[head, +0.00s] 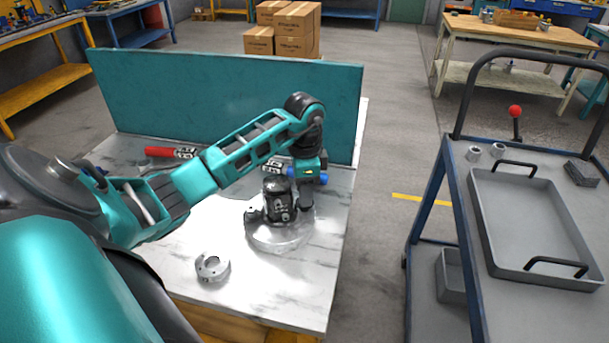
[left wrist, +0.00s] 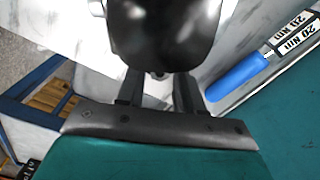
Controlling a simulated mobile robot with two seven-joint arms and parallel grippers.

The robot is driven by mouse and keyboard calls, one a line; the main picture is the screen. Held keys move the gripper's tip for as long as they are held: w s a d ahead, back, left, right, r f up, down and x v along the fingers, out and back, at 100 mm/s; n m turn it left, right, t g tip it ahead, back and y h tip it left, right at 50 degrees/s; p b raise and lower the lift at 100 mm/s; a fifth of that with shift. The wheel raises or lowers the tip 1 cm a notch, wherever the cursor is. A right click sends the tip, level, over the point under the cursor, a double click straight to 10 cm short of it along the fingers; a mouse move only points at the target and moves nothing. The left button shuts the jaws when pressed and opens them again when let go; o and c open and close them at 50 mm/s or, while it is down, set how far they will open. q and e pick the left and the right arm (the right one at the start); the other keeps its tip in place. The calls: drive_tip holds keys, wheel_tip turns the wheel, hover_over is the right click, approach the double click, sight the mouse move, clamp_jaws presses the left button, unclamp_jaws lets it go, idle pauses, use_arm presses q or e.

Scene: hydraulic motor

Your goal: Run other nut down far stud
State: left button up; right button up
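The dark hydraulic motor (head: 279,205) stands upright on a pale round base (head: 272,238) on the bench. In the left wrist view its dark body (left wrist: 165,30) fills the top middle. My left gripper (head: 306,197) reaches down at the motor's right side. In the left wrist view the two fingers of that gripper (left wrist: 159,84) stand apart, with a bright gap between them. Their tips run behind the motor body, so I cannot see whether they hold a nut. The far stud and its nut are not clearly visible. My right gripper is not in view.
A teal panel (head: 225,105) stands along the bench's back. A red-handled tool (head: 160,152) lies at left, and a blue-handled tool marked 20 Nm (left wrist: 238,78) lies near the gripper. A pale ring (head: 212,267) lies in front. A cart tray (head: 530,225) stands at right.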

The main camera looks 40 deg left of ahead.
use_arm(q)
drive_tip(key=n, duration=0.4)
drive_tip(key=shift+d+n, duration=0.2)
drive_tip(key=shift+n, duration=0.8)
drive_tip(key=shift+a+n, duration=0.15)
drive_tip(key=shift+n, duration=0.35)
clamp_jaws()
drive_tip(key=m, duration=0.4)
drive_tip(key=shift+a, duration=0.1)
drive_tip(key=shift+m, duration=0.9)
